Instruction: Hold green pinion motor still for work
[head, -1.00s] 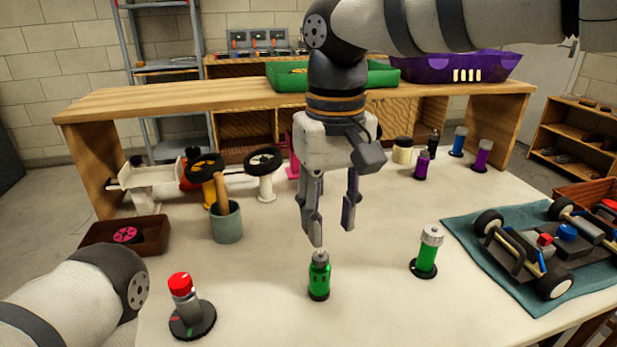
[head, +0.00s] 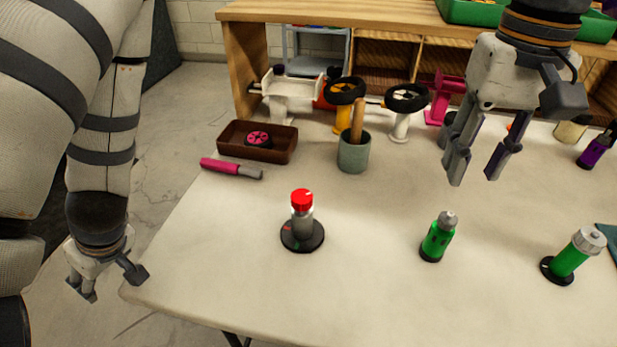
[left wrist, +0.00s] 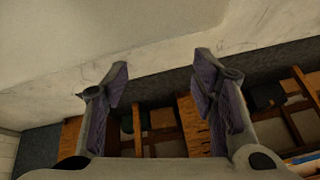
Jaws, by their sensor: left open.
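Two green cylinders stand upright on the table. One is a green motor with a small grey top (head: 437,238); the other is a green cylinder with a wide silver cap (head: 572,258) on a black disc base. I cannot tell for sure which is the pinion motor. My right gripper (head: 474,178) hangs above the table, behind and a little right of the grey-topped one, fingers apart and empty. My left gripper (head: 82,293) is low at the far left, off the table's left edge, away from both. In the left wrist view its fingers (left wrist: 166,85) are spread with nothing between.
A red-topped grey post (head: 302,222) stands on a black disc left of the green motor. A pink-and-grey tool (head: 231,168), a brown tray (head: 281,145) and a grey-green cup (head: 353,154) sit farther back. The front of the table is clear.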

